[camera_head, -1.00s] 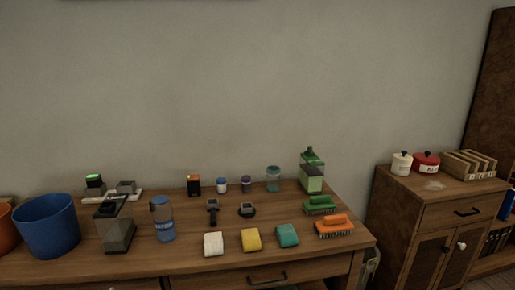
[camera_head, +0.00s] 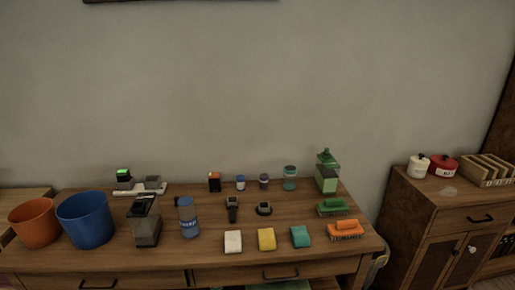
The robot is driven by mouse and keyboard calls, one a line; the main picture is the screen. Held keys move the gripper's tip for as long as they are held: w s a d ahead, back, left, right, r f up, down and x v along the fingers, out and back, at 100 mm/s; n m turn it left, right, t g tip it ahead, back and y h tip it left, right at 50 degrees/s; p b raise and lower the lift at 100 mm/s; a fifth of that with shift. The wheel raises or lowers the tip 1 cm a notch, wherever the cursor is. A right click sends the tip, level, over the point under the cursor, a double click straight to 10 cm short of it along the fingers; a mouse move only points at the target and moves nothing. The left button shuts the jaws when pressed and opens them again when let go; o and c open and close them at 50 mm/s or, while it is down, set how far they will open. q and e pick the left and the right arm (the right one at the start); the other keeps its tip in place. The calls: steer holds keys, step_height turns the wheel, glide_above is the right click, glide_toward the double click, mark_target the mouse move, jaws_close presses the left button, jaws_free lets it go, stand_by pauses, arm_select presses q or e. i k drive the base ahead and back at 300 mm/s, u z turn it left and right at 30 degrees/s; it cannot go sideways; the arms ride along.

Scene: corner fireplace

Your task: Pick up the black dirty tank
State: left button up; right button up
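The black dirty tank (camera_head: 146,222) stands upright on the wooden table, left of its middle. It has a dark top and a greyish, see-through lower body. The blue bucket (camera_head: 87,221) is to its left and a blue bottle (camera_head: 189,218) is close to its right. Neither of my grippers shows in the head view.
An orange bucket (camera_head: 36,223) stands at the left end of the table (camera_head: 200,258). A white tray (camera_head: 126,192) with small devices is behind the tank. Sponges, brushes and small jars fill the right half. A cabinet (camera_head: 427,205) stands to the right.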

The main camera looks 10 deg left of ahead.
mark_target(145, 219)
steer(key=u, duration=1.85)
steer(key=k, duration=0.6)
steer(key=u, duration=1.35)
steer(key=i, duration=1.7)
steer(key=z, duration=1.15)
steer(key=i, duration=0.7)
steer(key=z, duration=0.8)
